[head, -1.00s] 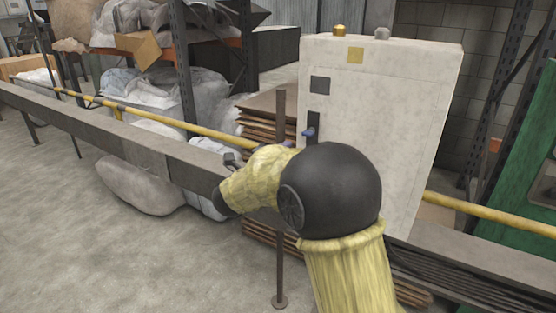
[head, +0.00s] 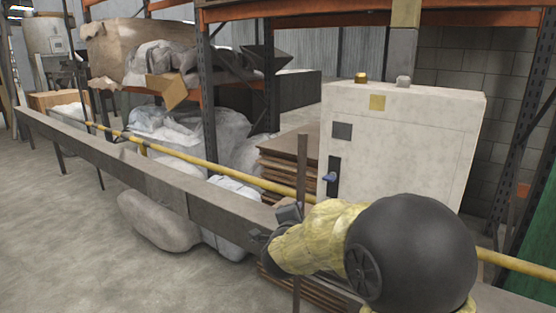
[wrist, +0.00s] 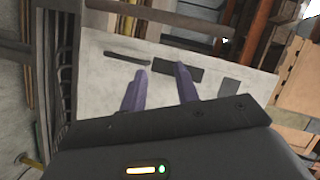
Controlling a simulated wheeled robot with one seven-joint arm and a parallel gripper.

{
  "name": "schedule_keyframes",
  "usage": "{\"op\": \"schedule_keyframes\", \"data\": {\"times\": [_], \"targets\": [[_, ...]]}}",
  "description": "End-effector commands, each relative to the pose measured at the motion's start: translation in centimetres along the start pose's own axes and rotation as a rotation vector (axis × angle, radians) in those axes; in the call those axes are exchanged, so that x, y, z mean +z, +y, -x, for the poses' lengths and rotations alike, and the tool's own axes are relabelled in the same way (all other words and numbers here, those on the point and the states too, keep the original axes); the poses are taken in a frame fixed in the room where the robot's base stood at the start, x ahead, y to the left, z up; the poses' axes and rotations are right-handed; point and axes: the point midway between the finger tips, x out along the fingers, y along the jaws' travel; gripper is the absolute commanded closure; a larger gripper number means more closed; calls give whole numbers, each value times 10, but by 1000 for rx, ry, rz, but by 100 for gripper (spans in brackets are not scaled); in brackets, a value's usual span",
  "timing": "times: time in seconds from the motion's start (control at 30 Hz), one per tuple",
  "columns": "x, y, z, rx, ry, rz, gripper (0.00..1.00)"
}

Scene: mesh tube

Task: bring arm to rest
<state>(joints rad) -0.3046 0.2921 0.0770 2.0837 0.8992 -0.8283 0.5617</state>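My gripper (wrist: 158,82) shows in the wrist view with two purple fingers standing apart, nothing between them. It faces a pale electrical cabinet (wrist: 105,88) seen turned sideways. In the head view my arm reaches in from the lower right in yellow covers. The gripper end (head: 285,222) is small and partly hidden there, in front of the grey rail and below the left side of the cabinet (head: 400,140). The cabinet carries a blue handle (head: 329,178) on a dark plate, a grey square and a yellow square. The gripper appears apart from the handle.
A long grey rail (head: 100,157) and a yellow pipe (head: 220,165) run across. A thin post (head: 301,165) stands close to the gripper. Stacked sheets (head: 285,160), wrapped bags and racking fill the back. Open floor (head: 60,230) lies front left.

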Motion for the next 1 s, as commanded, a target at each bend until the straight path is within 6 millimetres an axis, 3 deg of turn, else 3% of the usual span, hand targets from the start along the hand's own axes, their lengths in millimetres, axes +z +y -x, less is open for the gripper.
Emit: {"op": "schedule_keyframes", "data": {"times": [0.27, 0.4, 0.6, 0.87, 1.0], "targets": [[3, 86, 41, 162, -404, 492, 69], [-5, 142, 81, 261, -619, 731, 69], [-26, 206, 140, 384, -875, 984, 69], [-56, 260, 205, 509, -1129, 1188, 69], [-66, 241, 212, 512, -1145, 1202, 69]]}}
